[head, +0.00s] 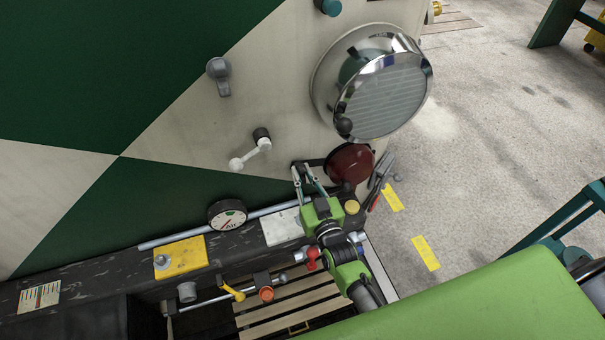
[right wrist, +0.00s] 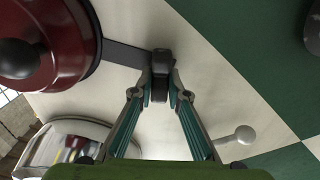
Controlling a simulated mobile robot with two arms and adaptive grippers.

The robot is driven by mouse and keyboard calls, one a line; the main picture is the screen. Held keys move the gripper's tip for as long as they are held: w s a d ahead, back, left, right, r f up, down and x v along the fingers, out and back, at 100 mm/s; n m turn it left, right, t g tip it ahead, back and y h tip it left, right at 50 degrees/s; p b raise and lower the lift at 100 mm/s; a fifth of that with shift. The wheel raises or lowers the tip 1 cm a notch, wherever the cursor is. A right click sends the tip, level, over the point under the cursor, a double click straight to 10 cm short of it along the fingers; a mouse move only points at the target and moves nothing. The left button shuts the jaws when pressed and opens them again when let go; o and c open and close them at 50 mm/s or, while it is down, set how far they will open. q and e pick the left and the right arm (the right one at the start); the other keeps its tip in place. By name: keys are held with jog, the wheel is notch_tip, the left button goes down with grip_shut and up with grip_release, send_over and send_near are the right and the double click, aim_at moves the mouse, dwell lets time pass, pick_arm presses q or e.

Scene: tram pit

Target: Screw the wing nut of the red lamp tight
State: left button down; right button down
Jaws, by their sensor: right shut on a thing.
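The red lamp (head: 349,164) sits below the large chrome headlight on the tram front. In the right wrist view the red lamp (right wrist: 45,45) is at the upper left, with a dark flat bracket (right wrist: 122,54) running from it. My right gripper (head: 308,174) is at the left end of that bracket in the head view. In the right wrist view its fingertips (right wrist: 160,90) close on a small dark piece, the wing nut (right wrist: 160,66), at the bracket's end. The fingers hide part of the nut, so its gap to the bracket cannot be told. My left gripper is not in view.
The chrome headlight (head: 383,95) stands out just above the lamp. A white crank handle (head: 251,154) is to the left. Below are a dial gauge (head: 227,216), a yellow plate (head: 181,257) and a dark ledge (head: 110,274). Open floor (head: 490,150) lies to the right.

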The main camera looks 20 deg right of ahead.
dwell(0.3)
jog(key=c, duration=2)
grip_release()
jog(key=shift+w, duration=0.1)
jog(key=shift+o, duration=0.2)
jog(key=s, duration=1.2)
jog(key=shift+d, duration=0.25)
